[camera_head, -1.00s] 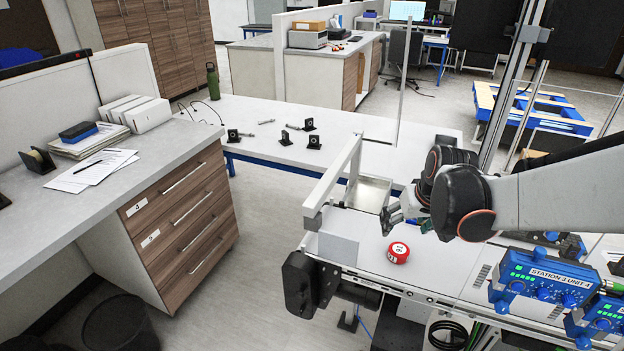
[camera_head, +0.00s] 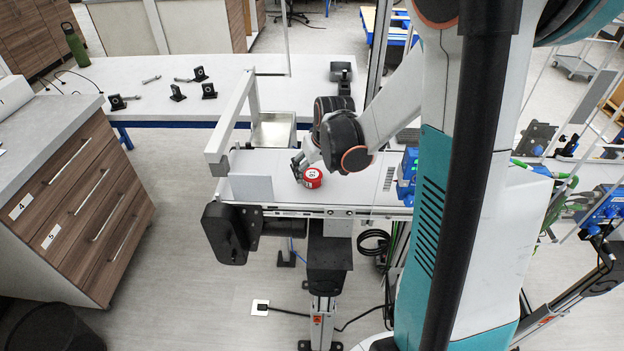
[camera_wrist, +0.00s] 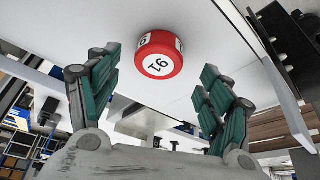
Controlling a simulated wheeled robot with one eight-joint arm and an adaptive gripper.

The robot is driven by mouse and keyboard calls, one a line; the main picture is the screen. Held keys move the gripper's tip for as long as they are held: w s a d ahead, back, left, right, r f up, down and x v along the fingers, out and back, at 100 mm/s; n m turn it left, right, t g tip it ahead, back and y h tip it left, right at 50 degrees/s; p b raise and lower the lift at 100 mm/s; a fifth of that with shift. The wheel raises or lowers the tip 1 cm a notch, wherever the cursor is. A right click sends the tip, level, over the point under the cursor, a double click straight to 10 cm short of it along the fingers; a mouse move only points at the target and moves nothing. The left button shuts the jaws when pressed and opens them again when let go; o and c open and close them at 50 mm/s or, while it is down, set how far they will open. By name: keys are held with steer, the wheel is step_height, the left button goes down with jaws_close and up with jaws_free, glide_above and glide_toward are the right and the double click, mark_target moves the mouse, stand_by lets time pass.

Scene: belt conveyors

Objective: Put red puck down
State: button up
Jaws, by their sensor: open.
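The red puck (camera_head: 312,178) with a white number label rests on the white belt conveyor (camera_head: 357,181). In the wrist view the red puck (camera_wrist: 160,62) lies beyond the fingertips, between the lines of the two fingers, with "91" on a white disc. My gripper (camera_head: 298,165) is just left of and behind the puck in the head view. In the wrist view my gripper (camera_wrist: 152,85) has its two green-padded fingers spread wide with nothing between them. The gripper is partly hidden by my dark wrist in the head view.
A metal tray (camera_head: 274,130) sits behind the belt. Blue control units (camera_head: 408,170) stand to the right. A white table (camera_head: 225,97) behind holds several small black parts.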

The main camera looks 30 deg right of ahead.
mark_target(312, 174)
steer(key=shift+b+x, duration=0.35)
steer(key=shift+x, duration=1.6)
steer(key=shift+d, duration=0.1)
steer(key=shift+c, duration=0.6)
steer(key=c, duration=1.2)
steer(key=shift+o, duration=0.2)
steer(key=shift+r, duration=0.1)
